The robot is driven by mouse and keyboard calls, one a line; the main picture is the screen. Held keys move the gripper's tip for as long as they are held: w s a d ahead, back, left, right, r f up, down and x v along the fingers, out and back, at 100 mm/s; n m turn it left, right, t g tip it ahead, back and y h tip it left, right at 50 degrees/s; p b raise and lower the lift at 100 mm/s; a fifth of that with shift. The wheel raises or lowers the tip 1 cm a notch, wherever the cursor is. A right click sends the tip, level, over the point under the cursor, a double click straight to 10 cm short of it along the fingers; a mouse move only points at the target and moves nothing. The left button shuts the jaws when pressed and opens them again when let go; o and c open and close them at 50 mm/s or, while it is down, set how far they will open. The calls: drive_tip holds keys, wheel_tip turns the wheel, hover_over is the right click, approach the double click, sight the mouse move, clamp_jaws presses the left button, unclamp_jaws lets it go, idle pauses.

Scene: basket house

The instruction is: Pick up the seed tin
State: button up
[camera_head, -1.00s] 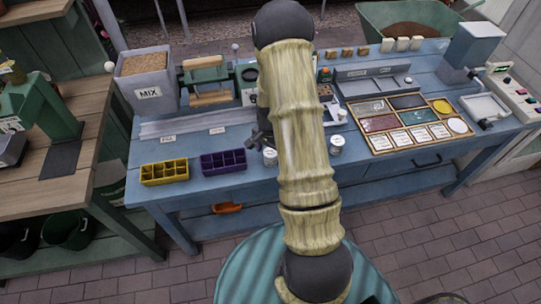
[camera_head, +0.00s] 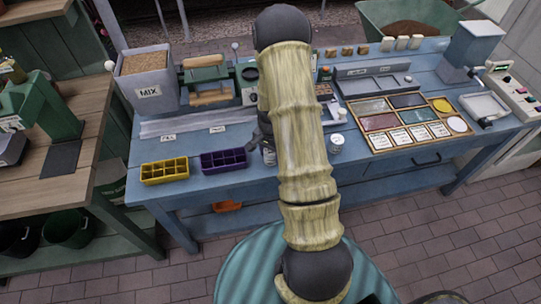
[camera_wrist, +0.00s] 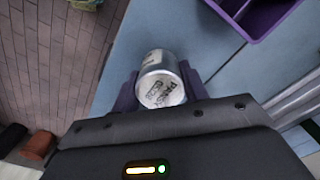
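The seed tin (camera_wrist: 158,62) is a small silver cylinder with a pale, dark-lettered lid facing the camera in the wrist view. The fingers of my gripper (camera_wrist: 161,88) lie on both sides of it. No clear gap shows, but I cannot tell whether they press on it. In the head view the tin (camera_head: 269,157) stands on the blue bench near the front edge. My gripper (camera_head: 266,137) is right at it, partly hidden behind my arm. A second, similar tin (camera_head: 336,145) stands to the right, apart from the gripper.
A purple divided tray (camera_head: 224,161) is close to the left of the tin, with a yellow one (camera_head: 164,172) beyond it. A framed board of seed panels (camera_head: 409,123) lies to the right. A grey MIX bin (camera_head: 150,82) stands at the back left.

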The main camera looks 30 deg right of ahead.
wheel_tip(320, 180, up, 10)
drive_tip(key=shift+r+b, duration=0.1)
drive_tip(key=shift+b, duration=0.55)
drive_tip(key=shift+a, duration=0.1)
idle(0.6)
